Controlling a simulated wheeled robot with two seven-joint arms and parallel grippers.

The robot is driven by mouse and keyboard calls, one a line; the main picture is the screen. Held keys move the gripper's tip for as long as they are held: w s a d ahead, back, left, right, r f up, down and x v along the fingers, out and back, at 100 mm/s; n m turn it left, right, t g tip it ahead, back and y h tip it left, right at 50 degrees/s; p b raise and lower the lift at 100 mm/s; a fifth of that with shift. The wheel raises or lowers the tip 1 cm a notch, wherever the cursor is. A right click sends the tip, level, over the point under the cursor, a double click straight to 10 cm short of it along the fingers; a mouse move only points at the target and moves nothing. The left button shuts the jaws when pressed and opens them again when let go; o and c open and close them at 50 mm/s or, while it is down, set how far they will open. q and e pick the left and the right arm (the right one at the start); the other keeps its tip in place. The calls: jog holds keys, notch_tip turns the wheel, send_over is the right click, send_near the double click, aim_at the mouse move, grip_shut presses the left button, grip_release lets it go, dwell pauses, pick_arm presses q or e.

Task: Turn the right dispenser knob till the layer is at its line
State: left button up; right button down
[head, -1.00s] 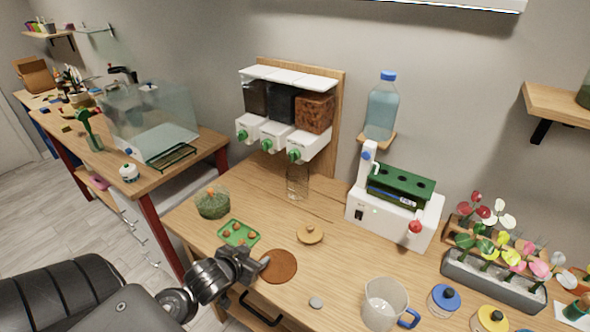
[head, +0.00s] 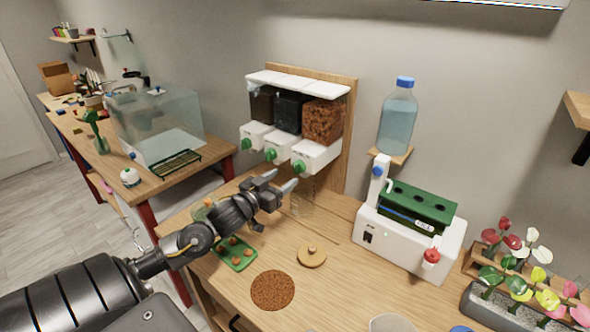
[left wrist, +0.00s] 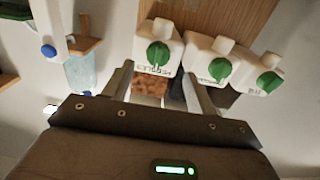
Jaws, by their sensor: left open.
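The right dispenser (head: 323,122) on the wall board is a clear bin of brown chips with a white base. Its green knob (head: 300,166) faces out and shows in the left wrist view (left wrist: 158,54), upside down. My left gripper (head: 280,180) is open and empty just in front of and below that knob. In the left wrist view my fingers (left wrist: 158,68) stand either side of the knob's line, apart from it. A clear glass jar (head: 303,205) stands below the right spout, partly hidden by my gripper. Its line and any layer inside are not readable. My right gripper is out of view.
Two more dispensers with green knobs (head: 270,154) sit to the left. A blue-capped water bottle (head: 397,120) and a white machine (head: 410,240) stand to the right. A wooden lid (head: 312,256), brown disc (head: 272,290) and green tray (head: 235,255) lie on the bench.

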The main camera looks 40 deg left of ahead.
aim_at(295, 170)
pick_arm(q)
jog(key=w, duration=0.4)
jog(key=shift+w+r+p, duration=0.1)
jog(key=shift+r+p, duration=0.1)
jog(key=shift+p, duration=0.2)
jog(key=shift+w+f, duration=0.15)
jog(key=shift+w, duration=0.65)
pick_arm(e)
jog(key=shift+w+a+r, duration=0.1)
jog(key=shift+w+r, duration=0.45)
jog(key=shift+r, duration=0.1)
pick_arm(q)
jog(key=c, duration=1)
